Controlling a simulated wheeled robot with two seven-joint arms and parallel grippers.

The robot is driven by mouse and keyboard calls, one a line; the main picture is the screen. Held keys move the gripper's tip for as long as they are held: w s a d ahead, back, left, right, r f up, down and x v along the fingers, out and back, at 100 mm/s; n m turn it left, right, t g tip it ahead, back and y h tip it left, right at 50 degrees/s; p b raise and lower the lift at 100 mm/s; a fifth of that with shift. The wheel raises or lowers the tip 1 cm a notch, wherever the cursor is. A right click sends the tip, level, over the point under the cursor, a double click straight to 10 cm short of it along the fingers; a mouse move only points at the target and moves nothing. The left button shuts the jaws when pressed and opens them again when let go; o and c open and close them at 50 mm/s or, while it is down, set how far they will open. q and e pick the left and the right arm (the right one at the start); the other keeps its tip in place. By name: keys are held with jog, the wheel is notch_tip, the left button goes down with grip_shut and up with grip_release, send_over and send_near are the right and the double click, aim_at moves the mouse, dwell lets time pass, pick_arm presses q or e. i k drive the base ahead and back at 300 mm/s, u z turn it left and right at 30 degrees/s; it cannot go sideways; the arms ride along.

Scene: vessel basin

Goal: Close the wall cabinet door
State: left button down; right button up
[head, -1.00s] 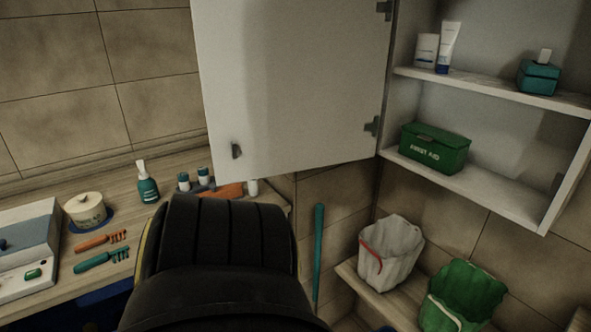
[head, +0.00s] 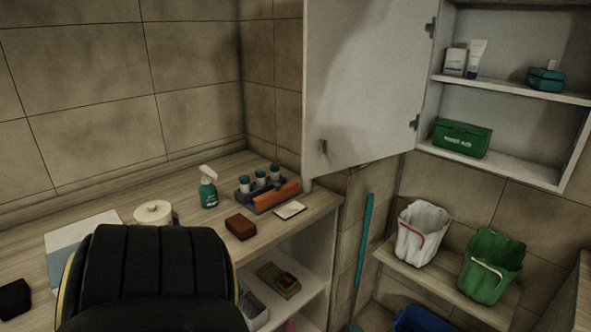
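The wall cabinet (head: 575,150) is at the upper right, with its front open. Its white door (head: 365,85) is swung wide open to the left, hinged at the cabinet's left side. A black part of my own body fills the lower left. Neither gripper shows in the head view.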

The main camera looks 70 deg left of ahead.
aim_at(366, 63)
jog(key=u, duration=1.35)
